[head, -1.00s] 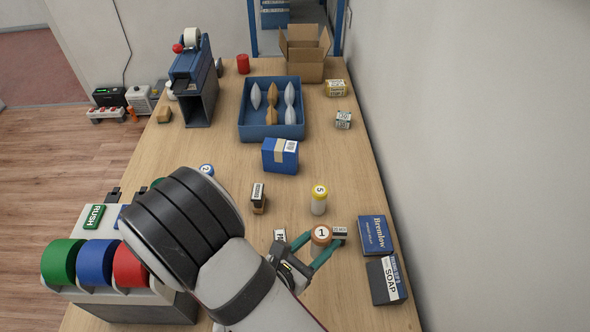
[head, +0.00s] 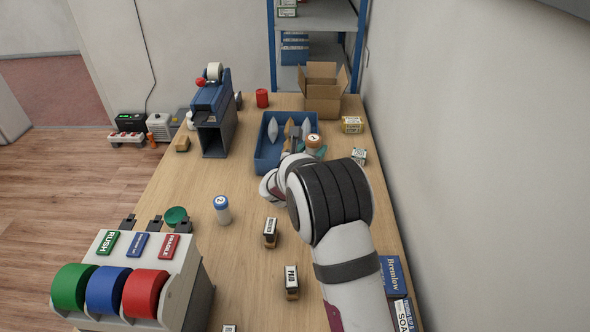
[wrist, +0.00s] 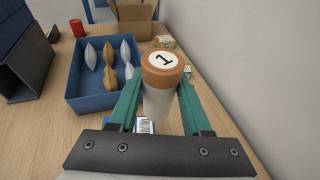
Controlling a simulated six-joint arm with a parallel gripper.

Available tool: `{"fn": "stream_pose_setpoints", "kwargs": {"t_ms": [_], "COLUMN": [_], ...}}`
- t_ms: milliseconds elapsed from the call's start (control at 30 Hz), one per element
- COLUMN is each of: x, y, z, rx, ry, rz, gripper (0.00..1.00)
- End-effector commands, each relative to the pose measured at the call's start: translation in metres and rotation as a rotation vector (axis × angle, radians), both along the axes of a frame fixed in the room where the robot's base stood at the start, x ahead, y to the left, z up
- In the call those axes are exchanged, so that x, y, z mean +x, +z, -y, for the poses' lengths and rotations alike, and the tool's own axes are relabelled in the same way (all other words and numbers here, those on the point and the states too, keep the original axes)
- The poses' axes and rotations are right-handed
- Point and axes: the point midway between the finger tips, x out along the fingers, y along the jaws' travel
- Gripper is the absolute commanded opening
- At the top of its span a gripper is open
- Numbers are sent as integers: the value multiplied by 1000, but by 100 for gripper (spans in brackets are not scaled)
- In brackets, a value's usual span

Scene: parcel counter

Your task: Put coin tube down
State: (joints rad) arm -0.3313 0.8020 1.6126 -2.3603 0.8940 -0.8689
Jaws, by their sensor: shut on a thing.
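The coin tube with a brown cap marked 1 (wrist: 160,103) stands upright between the green fingers of my gripper (wrist: 162,88), which is shut on it. In the head view its brown cap (head: 313,140) shows beyond my wrist, by the right side of the blue tray (head: 263,152). In the wrist view the tube is to the right of the tray. The tube's lower end is partly hidden, and I cannot tell whether it touches the table. Another tube with a blue cap marked 2 (head: 222,211) stands on the table to the left.
Padded pouches (wrist: 109,53) lie in the tray. A blue box (wrist: 146,126) sits low beneath my gripper. An open carton (head: 322,95), a yellow packet (head: 351,125) and a small white box (head: 359,156) stand around. Stamps (head: 270,234) stand nearer. The table's left middle is clear.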

Motion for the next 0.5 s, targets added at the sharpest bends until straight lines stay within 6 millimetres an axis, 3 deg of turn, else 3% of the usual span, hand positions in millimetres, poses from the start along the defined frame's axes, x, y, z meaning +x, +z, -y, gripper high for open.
{"fn": "stream_pose_setpoints", "kwargs": {"t_ms": [100, 200, 500], "x": [10, 16, 16], "y": [-20, -27, -70], "z": [-30, -42, -46], "rx": [1, 1, 0], "ry": [2, 0, -1], "rz": [0, 1, -1], "gripper": [0, 0, 0]}}
